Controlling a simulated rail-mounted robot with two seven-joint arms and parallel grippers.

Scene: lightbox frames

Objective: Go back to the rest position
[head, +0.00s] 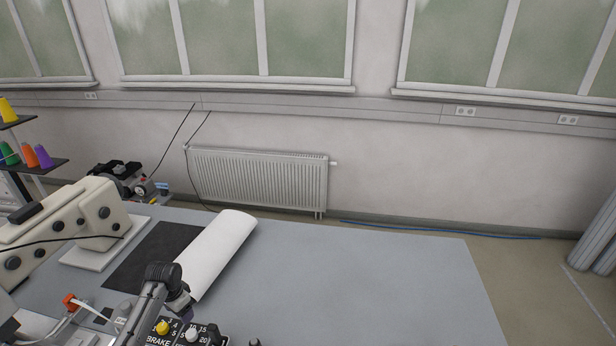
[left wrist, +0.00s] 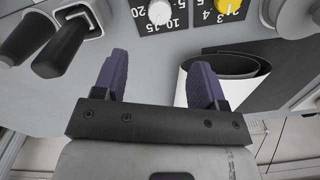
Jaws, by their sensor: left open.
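My left gripper (left wrist: 160,82) shows in the left wrist view with two purple ridged fingers spread wide apart. Nothing is between them. A control panel (left wrist: 178,14) with a white knob and a yellow knob lies beyond the fingertips. In the head view a dark arm part (head: 163,273) stands at the lower left above the grey table (head: 340,285), beside the panel marked BRAKE (head: 172,341). My right gripper is in neither view.
A white roll (head: 215,250) lies on the table beside a black sheet (head: 155,252). A cream sewing machine (head: 62,225) stands at the left, near a rack with coloured thread cones (head: 43,156). The table's middle and right are clear. A radiator (head: 258,178) is on the far wall.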

